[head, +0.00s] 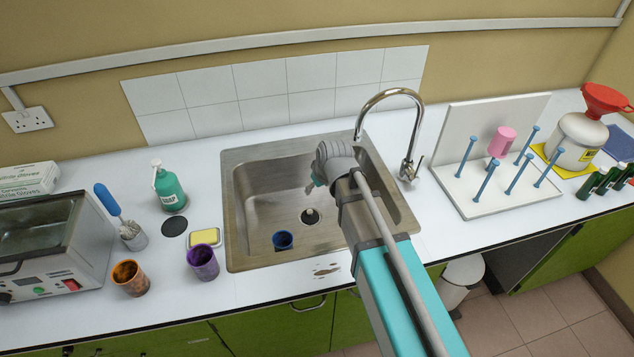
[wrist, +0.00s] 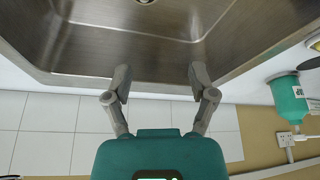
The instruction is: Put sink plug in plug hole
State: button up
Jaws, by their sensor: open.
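A flat black disc (head: 174,226), which looks like the sink plug, lies on the white counter left of the sink, between the soap bottle and the sponge. The plug hole (head: 310,216) shows as a dark ring with a pale centre in the floor of the steel sink (head: 262,196). Its edge also shows at the top of the wrist view (wrist: 145,2). My gripper (head: 317,184) is above the sink basin, apart from the disc. In the wrist view my gripper (wrist: 160,72) has its fingers spread with nothing between them.
A green soap bottle (head: 169,189), yellow sponge (head: 205,237) and purple cup (head: 203,262) surround the disc. An orange-brown cup (head: 130,278) stands farther left. The tap (head: 410,130) rises behind the sink; a pegged rack (head: 500,160) stands right.

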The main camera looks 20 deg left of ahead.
jog(key=shift+s+p+v, duration=0.25)
jog(key=shift+p+v, duration=0.45)
jog(key=shift+v, duration=0.45)
jog(key=shift+f, duration=0.1)
jog(key=s+d+m+g+h, duration=0.1)
jog(key=s+d+m, duration=0.2)
jog(key=d, duration=1.5)
jog(key=s+d+f+m+g+h, duration=0.1)
jog(key=d+m, duration=0.6)
jog(key=d, duration=1.2)
jog(key=shift+s+f+g+h, duration=0.2)
jog(key=shift+s+g+h, duration=0.2)
jog(key=shift+s+h, duration=0.5)
jog(key=shift+s+a, duration=0.1)
jog(key=shift+s, duration=0.05)
